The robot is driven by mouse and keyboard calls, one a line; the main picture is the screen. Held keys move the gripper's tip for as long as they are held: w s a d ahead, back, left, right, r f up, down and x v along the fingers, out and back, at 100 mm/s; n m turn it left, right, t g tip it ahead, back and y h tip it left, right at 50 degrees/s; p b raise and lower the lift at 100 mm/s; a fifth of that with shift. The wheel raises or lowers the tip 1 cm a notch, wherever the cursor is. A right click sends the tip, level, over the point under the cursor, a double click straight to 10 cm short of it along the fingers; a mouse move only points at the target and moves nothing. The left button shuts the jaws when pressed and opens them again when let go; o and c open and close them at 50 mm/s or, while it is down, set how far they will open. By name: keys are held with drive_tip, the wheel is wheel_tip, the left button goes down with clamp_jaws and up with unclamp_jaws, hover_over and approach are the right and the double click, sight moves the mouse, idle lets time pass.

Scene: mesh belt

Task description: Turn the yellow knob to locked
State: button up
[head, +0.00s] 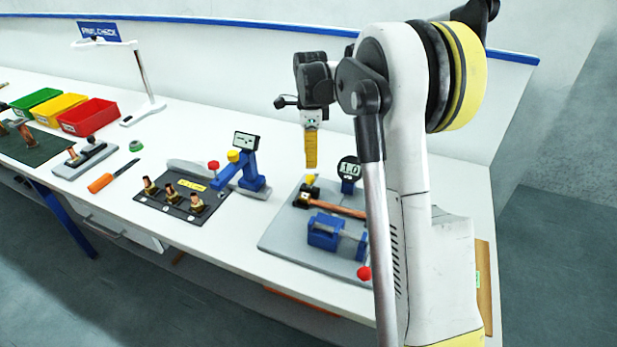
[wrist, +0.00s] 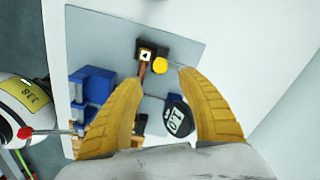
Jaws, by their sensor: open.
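A small yellow knob (head: 311,179) sits on a dark block near the back left of the grey fixture plate (head: 275,238). In the wrist view the yellow knob (wrist: 160,66) shows beside a white marker with a black arrow (wrist: 146,54). I cannot tell which position the arrow marks. My gripper (head: 311,164) points down above the fixture, over the knob. In the wrist view my gripper (wrist: 164,77) is open, its two yellow fingers apart and empty. The knob lies just beyond the fingertips, in the gap between them, not visibly touched.
The fixture also holds a copper tube (head: 338,208), a blue clamp block (head: 325,232), a red ball (head: 364,273) and a round dial gauge (head: 349,168). To the left stands a blue gauge stand (head: 250,170) with another yellow knob (head: 233,156). A wall (head: 520,100) rises behind.

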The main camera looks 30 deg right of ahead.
sight(310, 177)
wheel_tip(310, 177, down, 8)
drive_tip(key=shift+f+b, duration=0.1)
drive_tip(key=shift+b, duration=0.95)
clamp_jaws()
